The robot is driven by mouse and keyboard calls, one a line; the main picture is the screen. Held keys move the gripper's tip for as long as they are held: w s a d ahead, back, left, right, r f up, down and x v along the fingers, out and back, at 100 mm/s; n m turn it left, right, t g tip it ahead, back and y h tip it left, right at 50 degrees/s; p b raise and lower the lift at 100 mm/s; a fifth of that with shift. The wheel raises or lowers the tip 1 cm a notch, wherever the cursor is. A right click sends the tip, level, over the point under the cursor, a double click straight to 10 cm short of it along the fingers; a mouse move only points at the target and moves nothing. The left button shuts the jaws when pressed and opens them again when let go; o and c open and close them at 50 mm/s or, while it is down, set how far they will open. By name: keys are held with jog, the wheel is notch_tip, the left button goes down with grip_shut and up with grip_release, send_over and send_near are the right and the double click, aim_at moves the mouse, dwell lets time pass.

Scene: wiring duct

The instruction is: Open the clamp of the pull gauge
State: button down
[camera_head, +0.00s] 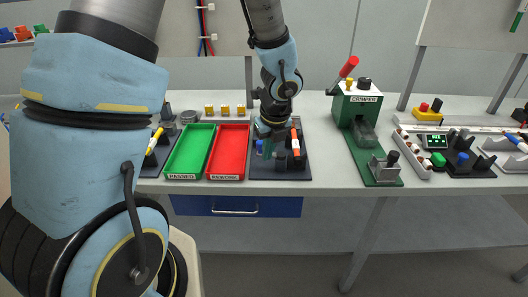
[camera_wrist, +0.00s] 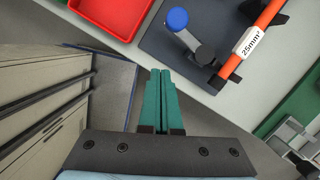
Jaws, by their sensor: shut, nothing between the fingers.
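My gripper (camera_head: 267,150) hangs over the front of a dark board (camera_head: 298,173) in the middle of the bench. Its teal fingers are closed together and empty in the wrist view (camera_wrist: 160,75). A grey lever with a blue knob (camera_wrist: 177,18) stands on that board, ahead of the fingertips and apart from them. An orange cable (camera_wrist: 232,65) labelled 25mm² lies in dark holders beside it. At the right, a unit with a green display (camera_head: 433,142) stands by a dark fixture with a blue knob (camera_head: 463,157). I cannot tell for certain which is the pull gauge.
A green tray (camera_head: 169,171) and a red tray (camera_head: 210,171) lie left of the board. A green crimper (camera_head: 358,105) with a red-handled lever stands to its right. A blue drawer (camera_head: 190,206) is under the bench edge. Bare bench lies between the board and crimper.

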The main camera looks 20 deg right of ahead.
jog(key=v, duration=0.9)
jog(key=shift+a+r, duration=0.2)
jog(key=shift+r, duration=0.1)
jog(key=shift+w, duration=0.15)
jog(key=a+n+g, duration=0.1)
jog(key=a+n, duration=2.3)
jog(key=n, duration=0.9)
jog(key=shift+s+f+h+b, duration=0.2)
jog(key=shift+s+h+b, duration=0.1)
jog(key=shift+h, duration=0.1)
